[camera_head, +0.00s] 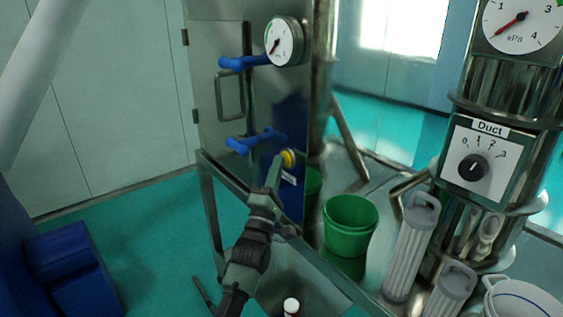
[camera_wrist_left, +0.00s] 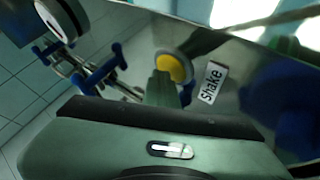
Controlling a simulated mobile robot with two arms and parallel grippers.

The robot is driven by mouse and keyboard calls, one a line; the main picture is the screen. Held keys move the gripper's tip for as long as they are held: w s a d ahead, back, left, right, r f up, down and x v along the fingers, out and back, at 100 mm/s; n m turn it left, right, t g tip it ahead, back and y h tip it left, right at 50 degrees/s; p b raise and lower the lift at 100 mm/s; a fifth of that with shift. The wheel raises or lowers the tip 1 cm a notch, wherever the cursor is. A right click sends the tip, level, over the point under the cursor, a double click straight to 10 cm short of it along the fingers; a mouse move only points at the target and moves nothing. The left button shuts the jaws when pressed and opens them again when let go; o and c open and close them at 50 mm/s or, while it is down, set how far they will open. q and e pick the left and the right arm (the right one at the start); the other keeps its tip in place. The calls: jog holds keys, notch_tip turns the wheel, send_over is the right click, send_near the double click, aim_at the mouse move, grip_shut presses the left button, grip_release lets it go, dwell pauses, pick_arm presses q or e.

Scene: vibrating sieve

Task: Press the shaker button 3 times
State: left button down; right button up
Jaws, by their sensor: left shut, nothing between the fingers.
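The shaker button is a round yellow button (camera_head: 288,158) on the metal cabinet front. In the left wrist view the yellow button (camera_wrist_left: 174,68) sits in a pale ring beside a white label (camera_wrist_left: 212,82) reading "Shake". My left gripper (camera_head: 275,165) is shut and empty, its tip right at the button's left side in the head view. In the wrist view its fingertips (camera_wrist_left: 163,78) overlap the lower left part of the button. I cannot tell whether they touch it. My right gripper is not in view.
Blue-handled clamps (camera_head: 243,62) and a pressure gauge (camera_head: 284,41) stick out from the cabinet above the button. A green bucket (camera_head: 349,226) and pleated filters (camera_head: 409,250) stand at right. A "Duct" dial (camera_head: 474,167) is on the column. Green floor (camera_head: 120,235) is open at left.

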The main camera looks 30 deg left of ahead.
pick_arm(q)
jog(key=shift+s, duration=0.1)
dwell(0.4)
jog(key=shift+s+a+p, duration=0.3)
jog(key=shift+s+p, duration=0.2)
jog(key=shift+s, duration=0.4)
jog(key=shift+s+a, duration=0.1)
jog(key=shift+s+a+p, duration=0.3)
jog(key=shift+s, duration=0.45)
jog(key=shift+s+a+p, duration=0.25)
jog(key=shift+s+a, duration=0.05)
jog(key=shift+s, duration=0.45)
jog(key=shift+s+a+p, duration=0.3)
jog(key=shift+s, duration=0.45)
dwell(0.6)
